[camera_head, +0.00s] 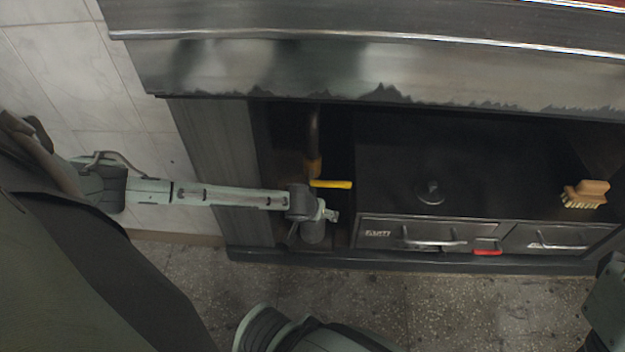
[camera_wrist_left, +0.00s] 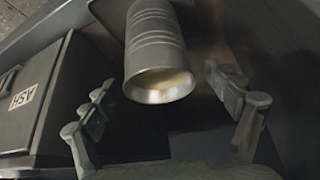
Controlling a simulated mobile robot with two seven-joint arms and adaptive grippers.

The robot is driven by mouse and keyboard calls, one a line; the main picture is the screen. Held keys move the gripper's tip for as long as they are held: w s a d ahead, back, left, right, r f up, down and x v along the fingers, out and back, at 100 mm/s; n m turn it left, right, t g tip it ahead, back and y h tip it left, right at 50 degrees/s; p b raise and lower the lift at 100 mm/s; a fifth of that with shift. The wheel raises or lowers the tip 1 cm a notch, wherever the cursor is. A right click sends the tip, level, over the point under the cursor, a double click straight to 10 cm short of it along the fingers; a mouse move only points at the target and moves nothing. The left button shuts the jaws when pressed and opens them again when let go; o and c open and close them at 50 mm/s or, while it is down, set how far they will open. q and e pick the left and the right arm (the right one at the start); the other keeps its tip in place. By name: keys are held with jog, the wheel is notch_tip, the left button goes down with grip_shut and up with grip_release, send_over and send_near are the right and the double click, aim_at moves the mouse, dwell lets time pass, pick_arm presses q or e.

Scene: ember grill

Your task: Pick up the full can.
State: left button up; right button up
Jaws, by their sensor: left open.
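A grey ribbed metal can (camera_wrist_left: 155,45) shows in the left wrist view, with its open end facing the camera and pale tan contents inside. My left gripper (camera_wrist_left: 160,80) is open, its fingers spread on either side of the can; I see gaps on both sides. In the head view my left gripper (camera_head: 327,213) is in the opening left of the drawer box, below a yellow valve handle. A grey cylinder (camera_head: 313,233) just below it looks like the can, partly hidden by the gripper. My right gripper is not in view.
A vertical pipe with a yellow handle (camera_head: 331,184) stands just behind the left gripper. The black drawer box (camera_head: 480,180), with a drawer labelled ASH (camera_wrist_left: 24,97), is close on the right. A brush (camera_head: 585,193) and a round knob (camera_head: 430,192) sit on its top.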

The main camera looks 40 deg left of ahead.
pick_arm(q)
jog(key=shift+c, duration=0.6)
jog(key=c, duration=1.9)
jog(key=shift+r, duration=0.15)
